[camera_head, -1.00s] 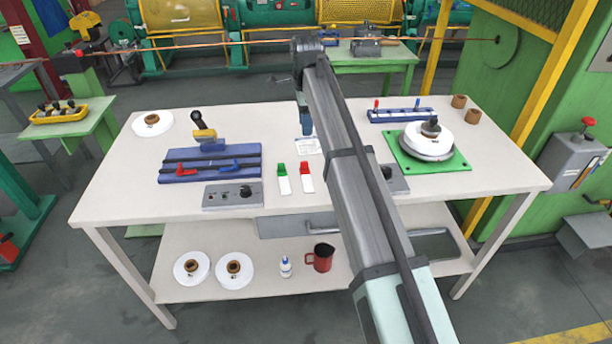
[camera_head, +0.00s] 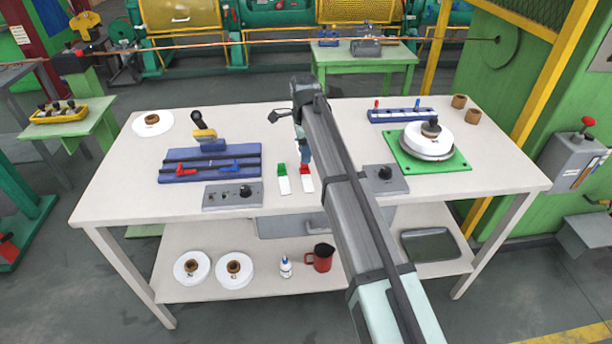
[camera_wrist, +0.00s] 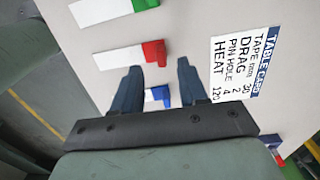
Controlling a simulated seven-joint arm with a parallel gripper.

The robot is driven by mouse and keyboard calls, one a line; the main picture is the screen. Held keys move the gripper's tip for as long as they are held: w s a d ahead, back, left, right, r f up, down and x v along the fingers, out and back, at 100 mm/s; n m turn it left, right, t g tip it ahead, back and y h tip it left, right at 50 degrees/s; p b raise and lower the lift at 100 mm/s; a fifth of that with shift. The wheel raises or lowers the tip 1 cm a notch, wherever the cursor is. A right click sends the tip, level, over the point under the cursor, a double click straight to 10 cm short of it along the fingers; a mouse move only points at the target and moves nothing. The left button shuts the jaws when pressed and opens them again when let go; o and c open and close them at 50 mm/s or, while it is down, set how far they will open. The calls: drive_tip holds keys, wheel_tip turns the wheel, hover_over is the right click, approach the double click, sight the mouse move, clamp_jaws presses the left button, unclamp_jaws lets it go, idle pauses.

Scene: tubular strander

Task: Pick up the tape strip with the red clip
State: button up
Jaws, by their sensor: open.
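The white tape strip with the red clip (camera_head: 306,184) lies flat on the table. In the wrist view its red clip (camera_wrist: 154,53) is just beyond my fingertips, near the left finger, with its white strip (camera_wrist: 115,60) to the left. My gripper (camera_wrist: 160,65) is open and empty; in the head view my gripper (camera_head: 304,155) is above and just behind the red clip. The green-clip strip (camera_head: 283,185) lies to the left. A blue clip (camera_wrist: 160,93) shows between my fingers in the wrist view, its strip partly hidden by the left finger.
A printed table card (camera_wrist: 240,65) lies right of the strips in the wrist view. A blue fixture (camera_head: 210,165) and grey control box (camera_head: 233,195) stand left; another control box (camera_head: 385,180) is right, close to my arm. A green plate (camera_head: 455,162) carries white reels.

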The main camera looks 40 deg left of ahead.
sight(307, 176)
wheel_tip(307, 176, down, 4)
drive_tip(key=shift+a+r, duration=0.1)
drive_tip(key=shift+r, duration=0.1)
clamp_jaws()
idle(0.4)
